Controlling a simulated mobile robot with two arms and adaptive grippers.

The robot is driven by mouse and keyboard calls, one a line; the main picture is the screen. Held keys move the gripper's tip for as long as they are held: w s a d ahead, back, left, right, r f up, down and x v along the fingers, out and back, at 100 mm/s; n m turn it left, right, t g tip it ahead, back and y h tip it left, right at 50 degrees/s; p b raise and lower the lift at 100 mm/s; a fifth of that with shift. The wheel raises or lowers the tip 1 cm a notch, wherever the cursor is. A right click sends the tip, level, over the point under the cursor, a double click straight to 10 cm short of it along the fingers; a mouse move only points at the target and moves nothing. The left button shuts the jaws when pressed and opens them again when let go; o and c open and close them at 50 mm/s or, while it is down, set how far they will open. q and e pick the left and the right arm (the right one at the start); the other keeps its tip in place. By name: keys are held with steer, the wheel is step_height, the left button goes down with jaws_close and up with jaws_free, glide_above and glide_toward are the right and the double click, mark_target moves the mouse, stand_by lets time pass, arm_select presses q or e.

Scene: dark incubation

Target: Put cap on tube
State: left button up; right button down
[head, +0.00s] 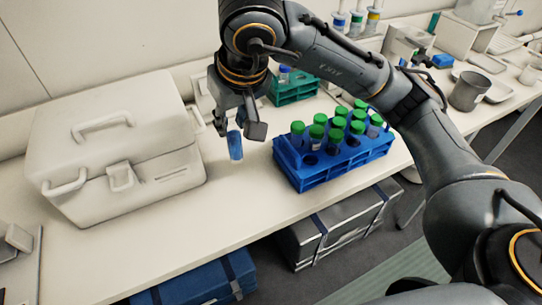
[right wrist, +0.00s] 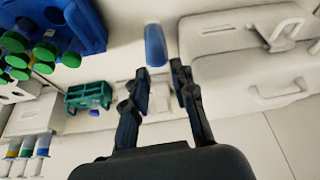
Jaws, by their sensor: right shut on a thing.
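My right gripper (head: 238,122) points down above the white bench, between the white case and the blue rack. It is shut on a small blue tube (head: 235,146), which hangs nearly upright below the fingers. Tubes with green caps (head: 338,123) stand in the blue rack (head: 335,172). A blue-capped tube (head: 285,74) stands in the green rack (head: 296,91). I see no separate loose cap. My left gripper is not in view.
A large white case (head: 115,145) stands left of my right gripper. A grey mug (head: 468,92) is at the right. The bench front below the held tube is clear.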

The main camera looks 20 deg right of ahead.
steer(key=shift+d+f, duration=0.1)
steer(key=shift+d, duration=0.1)
steer(key=w+d+f+p, duration=0.2)
steer(key=w+f+p, duration=0.1)
steer(key=w+f, duration=0.3)
steer(key=w+d+f+p, duration=0.2)
steer(key=w+f+p, duration=0.1)
steer(key=w+f, duration=0.3)
steer(key=shift+d+f+p, duration=0.3)
steer(key=shift+d+p, duration=0.05)
steer(key=shift+w+f, duration=0.1)
steer(key=shift+w, duration=0.05)
steer(key=shift+f, duration=0.15)
steer(key=c, duration=1.1)
jaws_free()
